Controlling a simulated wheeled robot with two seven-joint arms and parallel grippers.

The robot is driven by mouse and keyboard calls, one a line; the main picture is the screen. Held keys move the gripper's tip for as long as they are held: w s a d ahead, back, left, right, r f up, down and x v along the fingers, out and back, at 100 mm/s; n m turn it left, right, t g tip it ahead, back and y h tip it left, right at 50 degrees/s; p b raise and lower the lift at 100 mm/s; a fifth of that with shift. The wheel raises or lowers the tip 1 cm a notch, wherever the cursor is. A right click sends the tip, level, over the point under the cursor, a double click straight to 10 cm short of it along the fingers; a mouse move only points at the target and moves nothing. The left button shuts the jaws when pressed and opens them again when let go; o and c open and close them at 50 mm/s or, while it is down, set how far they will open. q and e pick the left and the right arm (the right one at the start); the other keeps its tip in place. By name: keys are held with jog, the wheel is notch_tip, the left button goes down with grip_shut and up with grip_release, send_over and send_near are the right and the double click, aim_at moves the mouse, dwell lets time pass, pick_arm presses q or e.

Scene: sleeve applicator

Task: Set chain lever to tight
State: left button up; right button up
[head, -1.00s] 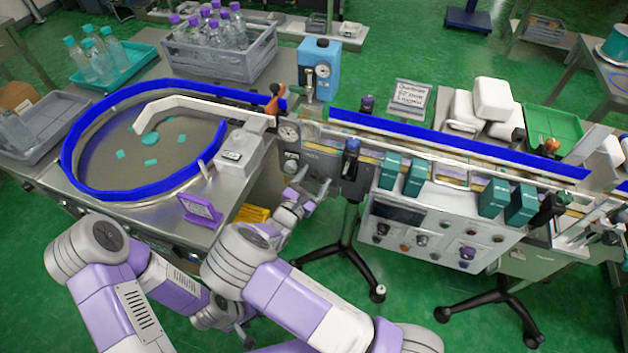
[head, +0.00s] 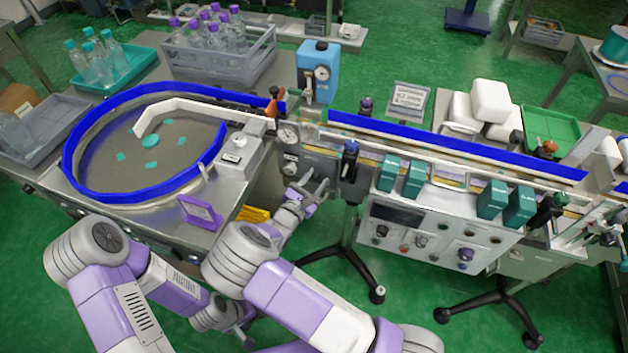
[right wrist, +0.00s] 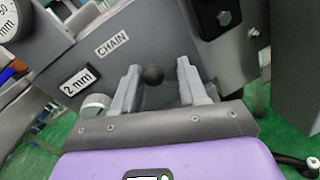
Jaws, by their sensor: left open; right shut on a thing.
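The chain lever shows as a black ball knob (right wrist: 153,75) in the right wrist view, in front of a grey plate labelled CHAIN (right wrist: 112,44). My right gripper (right wrist: 160,80) has its two grey fingers on either side of the knob and is shut on it. The lever's shaft is hidden, so its setting cannot be read. In the head view my right gripper (head: 315,186) is at the front of the grey machine body, below the dial; the knob is too small to make out there. My left gripper (head: 244,337) is low, open and empty, away from the machine.
A 2 mm label (right wrist: 80,82) and a silver knob (right wrist: 95,106) sit on the plate near my right fingers. The conveyor (head: 450,150) runs to the right, with a control box (head: 440,230) below. A round table with a blue rail (head: 70,160) stands left.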

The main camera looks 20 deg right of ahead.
jog(key=shift+s+d+m+y+p, duration=0.1)
jog(key=shift+s+m+y+p, duration=0.1)
jog(key=shift+m, duration=0.35)
jog(key=shift+s+d+m+y+p, duration=0.1)
jog(key=shift+m+p, duration=0.1)
jog(key=shift+m, duration=0.35)
jog(key=shift+s+d+m, duration=0.15)
jog(key=shift+d+m, duration=0.05)
jog(key=shift+m, duration=0.5)
jog(key=shift+s+d+r+m+y+b, duration=0.15)
jog(key=shift+d+m+y, duration=0.15)
jog(key=shift+m, duration=0.45)
jog(key=shift+s+d+f+m+y+b, duration=0.15)
jog(key=shift+m+y, duration=0.15)
jog(key=shift+m, duration=0.45)
jog(key=shift+r, duration=0.1)
jog(key=o, duration=1)
jog(key=shift+o, duration=0.6)
jog(key=shift+d+r, duration=0.1)
